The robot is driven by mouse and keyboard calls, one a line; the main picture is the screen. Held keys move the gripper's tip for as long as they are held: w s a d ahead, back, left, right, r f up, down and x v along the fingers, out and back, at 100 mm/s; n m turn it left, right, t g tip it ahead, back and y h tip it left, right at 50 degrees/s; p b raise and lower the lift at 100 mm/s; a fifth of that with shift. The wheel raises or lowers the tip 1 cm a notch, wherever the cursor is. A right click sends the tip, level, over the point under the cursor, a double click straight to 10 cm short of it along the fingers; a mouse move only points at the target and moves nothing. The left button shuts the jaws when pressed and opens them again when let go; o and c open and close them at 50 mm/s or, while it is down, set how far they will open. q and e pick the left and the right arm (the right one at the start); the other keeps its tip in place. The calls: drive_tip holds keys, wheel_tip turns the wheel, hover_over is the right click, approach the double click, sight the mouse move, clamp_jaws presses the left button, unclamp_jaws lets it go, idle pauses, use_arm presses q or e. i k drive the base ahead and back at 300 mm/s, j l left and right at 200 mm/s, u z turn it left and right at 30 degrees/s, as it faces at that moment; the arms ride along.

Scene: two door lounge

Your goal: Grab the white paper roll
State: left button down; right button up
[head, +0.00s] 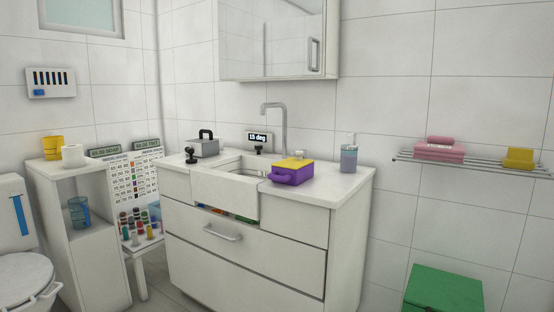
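A white paper roll (74,155) stands on top of a narrow white shelf unit (52,170) at the left, in the head view. It sits just right of and in front of a yellow cup-like object (53,146). Nothing covers the roll from this side. Neither of my grippers shows in the head view.
A toilet (22,250) stands left of the shelf unit. A small table with coloured bottles (142,230) and a chart board (130,175) is to its right. The sink cabinet (270,250) fills the middle. A green bin (442,290) is at lower right.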

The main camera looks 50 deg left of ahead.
sight(74, 157)
drive_tip(key=u, duration=2.75)
drive_tip(key=i+z, duration=0.15)
drive_tip(key=i, duration=0.35)
drive_tip(key=i+j+z, duration=0.15)
drive_tip(key=i, duration=0.3)
drive_tip(key=i+j+z, duration=0.15)
drive_tip(key=i, duration=0.35)
